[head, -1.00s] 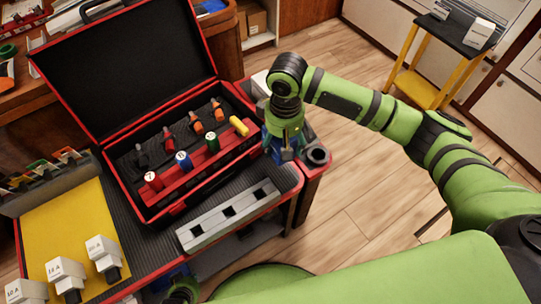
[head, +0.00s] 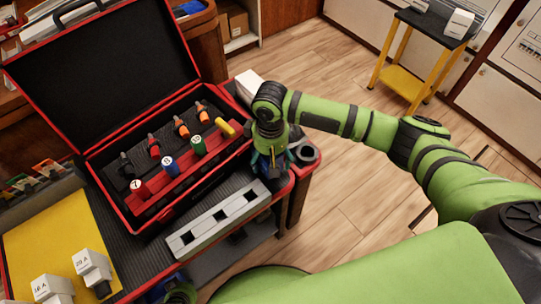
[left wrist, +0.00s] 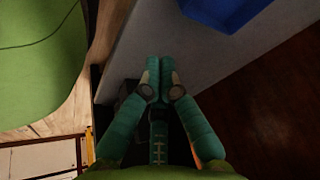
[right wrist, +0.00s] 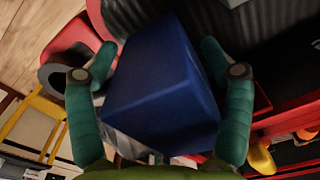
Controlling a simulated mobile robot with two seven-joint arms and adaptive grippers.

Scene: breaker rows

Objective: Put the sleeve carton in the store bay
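A plain blue box (right wrist: 160,90), which looks like the sleeve carton, stands at the right end of the workbench; no label on it can be read. In the head view the fingers mostly cover it. My right gripper (right wrist: 160,65) is over it, fingers spread on either side, with a narrow gap visible at the left finger. The right finger's contact is unclear. My left gripper (left wrist: 154,85) is shut and empty, low beside a grey shelf (left wrist: 190,65). A blue bin-like thing (left wrist: 230,10) lies on that shelf. I cannot identify the store bay for certain.
An open red-edged case (head: 185,210) holds several coloured tools. A pale rail with square openings (head: 218,220) lies in front. A round grey holder (head: 305,154) is right of the right gripper. A yellow stand (head: 405,82) carries white cartons.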

